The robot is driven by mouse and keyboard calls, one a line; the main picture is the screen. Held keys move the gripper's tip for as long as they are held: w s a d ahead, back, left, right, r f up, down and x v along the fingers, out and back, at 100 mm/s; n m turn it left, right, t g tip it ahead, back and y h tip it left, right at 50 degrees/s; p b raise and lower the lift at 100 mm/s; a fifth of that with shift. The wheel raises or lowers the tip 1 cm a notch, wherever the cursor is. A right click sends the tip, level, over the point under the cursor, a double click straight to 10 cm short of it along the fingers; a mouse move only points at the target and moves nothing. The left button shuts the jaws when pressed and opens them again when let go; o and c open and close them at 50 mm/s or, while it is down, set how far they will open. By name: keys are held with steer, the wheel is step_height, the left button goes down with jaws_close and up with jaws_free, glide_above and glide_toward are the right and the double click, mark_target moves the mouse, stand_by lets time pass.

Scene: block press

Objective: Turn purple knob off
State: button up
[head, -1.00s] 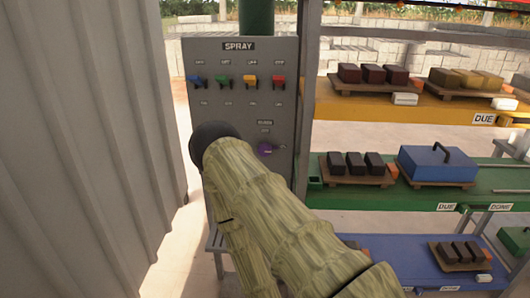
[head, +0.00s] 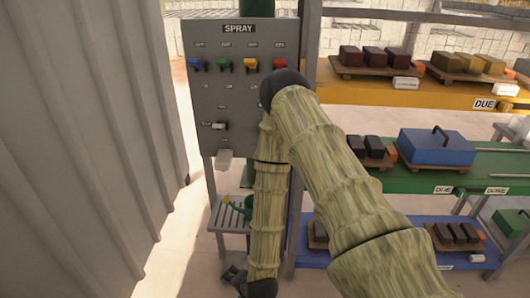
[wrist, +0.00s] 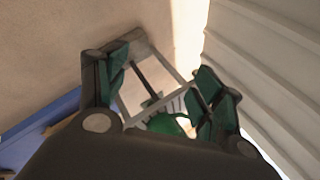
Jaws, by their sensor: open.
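The grey SPRAY control panel (head: 240,100) stands upright left of the shelves in the head view. The purple knob is hidden now, behind my arm at the panel's lower right. My gripper (head: 236,274) hangs low at the bottom of the head view, well below the panel and partly cut off. In the wrist view my gripper (wrist: 163,75) has its two green-padded fingers wide apart with nothing held between them. Neither the panel nor the knob shows in the wrist view.
Blue (head: 195,64), green (head: 222,65), yellow (head: 250,64) and red (head: 279,63) levers line the panel. A white lever (head: 219,126) sits lower. A slatted stool (head: 226,216) with a green can stands below. Corrugated wall (head: 90,150) at left; shelves with blocks at right.

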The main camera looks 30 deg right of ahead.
steer(key=w+d+r+m+t+h+p, duration=0.1)
steer(key=w+d+r+m+t+h, duration=0.2)
steer(key=w+r+m, duration=0.4)
steer(key=w+d+r+m+t+h+p, duration=0.1)
steer(key=w+d+r+m+t, duration=0.1)
steer(key=w+d+r+m, duration=0.45)
steer(key=w+d+r+m+t+h+p, duration=0.1)
steer(key=w+d+r+m+h, duration=0.3)
steer(key=d+r+m, duration=0.45)
steer(key=w+d+r+m+t+h+p, duration=0.1)
steer(key=w+d+r+m+h, duration=0.35)
steer(key=d+r+m, duration=0.45)
steer(key=w+d+n+p, duration=0.1)
steer(key=w+d+p, duration=0.2)
steer(key=w+d, duration=0.2)
steer(key=w+y, duration=0.1)
steer(key=w, duration=0.2)
steer(key=shift+r+n, duration=0.4)
steer(key=c, duration=1)
